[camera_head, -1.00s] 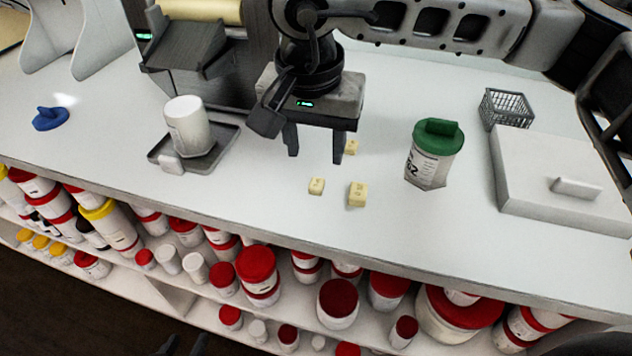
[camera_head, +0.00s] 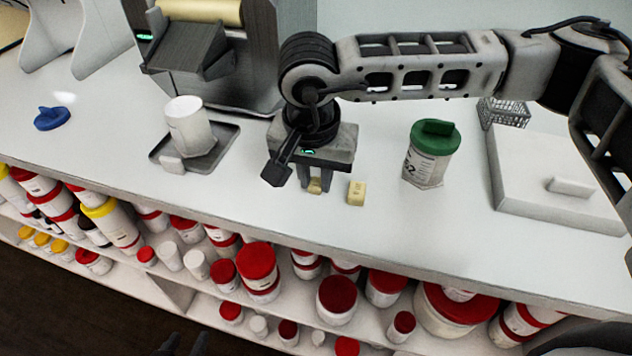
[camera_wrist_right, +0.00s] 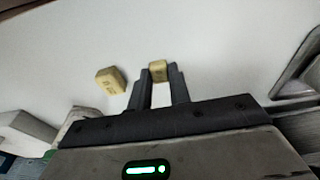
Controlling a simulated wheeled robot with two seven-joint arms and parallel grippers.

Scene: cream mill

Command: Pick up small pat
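The small pat, a pale yellow block (camera_head: 315,187), is between the fingertips of my right gripper (camera_head: 315,186). In the right wrist view the small pat (camera_wrist_right: 158,67) fills the gap between the two fingers (camera_wrist_right: 159,72), which look in contact with its sides. A slightly larger yellow pat (camera_head: 357,192) lies on the counter just right of the gripper; it also shows in the wrist view (camera_wrist_right: 110,81). A third pat is hidden. Two dark tips at the bottom edge of the head view may be my left gripper (camera_head: 184,346); they are mostly cut off.
A green-lidded jar (camera_head: 430,155) stands right of the pats. A white cup (camera_head: 188,125) is on a grey tray (camera_head: 220,139) at left. A white flat box (camera_head: 520,195) and wire basket (camera_head: 503,113) are at right. Red-lidded jars fill the shelves below.

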